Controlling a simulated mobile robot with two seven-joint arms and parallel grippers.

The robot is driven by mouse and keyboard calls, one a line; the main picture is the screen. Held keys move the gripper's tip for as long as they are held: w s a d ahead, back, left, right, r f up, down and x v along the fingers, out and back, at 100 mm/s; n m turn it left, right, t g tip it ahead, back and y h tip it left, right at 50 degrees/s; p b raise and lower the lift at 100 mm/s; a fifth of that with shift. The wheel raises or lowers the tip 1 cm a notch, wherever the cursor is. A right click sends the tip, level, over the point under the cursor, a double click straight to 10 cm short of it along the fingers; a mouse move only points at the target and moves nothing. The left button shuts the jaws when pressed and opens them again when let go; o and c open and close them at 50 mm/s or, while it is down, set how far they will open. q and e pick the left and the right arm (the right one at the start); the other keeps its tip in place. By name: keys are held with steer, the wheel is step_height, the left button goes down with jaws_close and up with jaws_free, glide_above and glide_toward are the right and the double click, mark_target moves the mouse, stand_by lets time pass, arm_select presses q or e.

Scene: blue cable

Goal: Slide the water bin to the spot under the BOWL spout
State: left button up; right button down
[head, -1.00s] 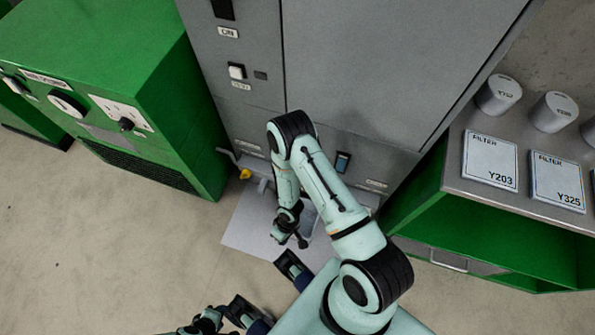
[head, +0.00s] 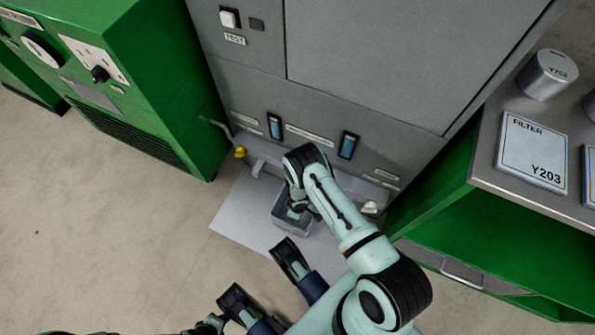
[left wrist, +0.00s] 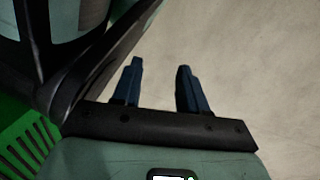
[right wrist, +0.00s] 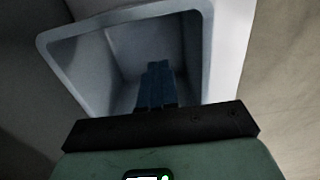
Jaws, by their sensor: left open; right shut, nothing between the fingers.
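The water bin (head: 283,216) is a small grey open-topped box on a pale sheet on the floor, in front of the grey machine. It also shows in the right wrist view (right wrist: 85,70), seen into its opening. My right gripper (right wrist: 160,65) is shut and empty, its fingers over or inside the bin opening; touching cannot be told. In the head view my right arm partly covers the bin. A yellow-tipped spout (head: 240,153) is left of the bin and a white spout (head: 371,207) right of it. The BOWL label cannot be read. My left gripper (left wrist: 158,64) is open and empty, above bare floor.
A green cabinet (head: 160,85) stands left of the machine (head: 370,60). A green bench (head: 470,215) with filters and canisters stands to the right. The pale sheet (head: 232,215) has free room left of the bin, and the floor beyond is clear.

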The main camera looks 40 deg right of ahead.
arm_select(q)
steer(key=shift+t, duration=0.8)
steer(key=shift+w+d+r+p, duration=0.2)
steer(key=shift+w+r+p, duration=0.5)
steer(key=shift+w+r, duration=0.3)
steer(key=shift+w+d+r+p, duration=0.15)
steer(key=shift+w+r+p, duration=0.6)
steer(key=shift+w, duration=0.4)
arm_select(e)
steer(key=shift+s+d+f, duration=0.25)
steer(key=shift+s, duration=0.4)
steer(key=shift+s+d+f, duration=0.25)
steer(key=shift+s+f, duration=0.05)
steer(key=shift+s, duration=0.3)
steer(key=shift+s+d+f, duration=0.25)
steer(key=shift+s, duration=0.4)
